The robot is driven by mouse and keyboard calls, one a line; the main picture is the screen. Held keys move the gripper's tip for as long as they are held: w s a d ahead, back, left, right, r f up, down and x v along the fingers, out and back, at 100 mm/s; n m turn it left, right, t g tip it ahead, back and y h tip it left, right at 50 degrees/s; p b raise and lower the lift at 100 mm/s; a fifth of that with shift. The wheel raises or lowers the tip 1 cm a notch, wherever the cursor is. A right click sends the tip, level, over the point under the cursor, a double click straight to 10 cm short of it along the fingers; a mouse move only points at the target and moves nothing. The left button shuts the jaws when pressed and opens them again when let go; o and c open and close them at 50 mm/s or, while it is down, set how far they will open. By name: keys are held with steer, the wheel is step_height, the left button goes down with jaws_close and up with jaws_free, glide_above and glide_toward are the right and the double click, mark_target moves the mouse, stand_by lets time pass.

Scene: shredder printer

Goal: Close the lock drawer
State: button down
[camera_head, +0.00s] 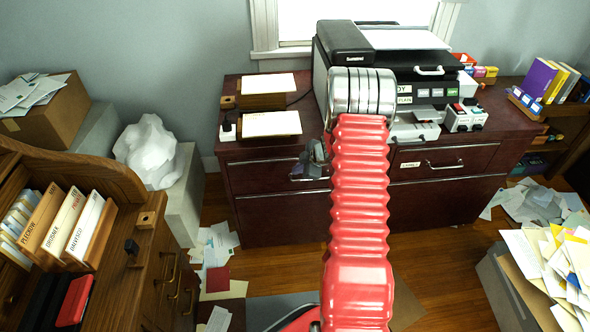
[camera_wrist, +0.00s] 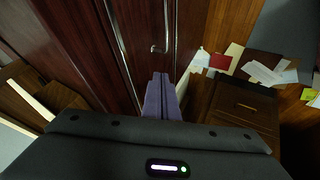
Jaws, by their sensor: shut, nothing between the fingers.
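A dark red cabinet (camera_head: 280,215) stands ahead under the window, with drawers in its front. Its upper left drawer (camera_head: 262,172) has a metal handle partly hidden by my gripper; its upper right drawer (camera_head: 470,158) has a white label and a metal handle. I cannot read a name that tells which is the lock drawer. My gripper (camera_head: 316,157) is small in the head view, at the upper left drawer's front near its handle. In the wrist view its purple-grey fingers (camera_wrist: 160,92) are together and empty, close to the dark red front, with a metal handle (camera_wrist: 161,32) beyond them.
A black printer (camera_head: 345,45) and two paper trays (camera_head: 268,124) stand on the cabinet. A wooden desk (camera_head: 150,240) with drawers is at left. Boxes heaped with paper (camera_head: 560,270) are at right. Papers lie on the wooden floor (camera_head: 270,265), which is partly clear.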

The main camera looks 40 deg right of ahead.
steer(key=v, duration=0.7)
steer(key=shift+s+r, duration=0.2)
steer(key=shift+r, duration=0.1)
steer(key=shift+d, duration=0.15)
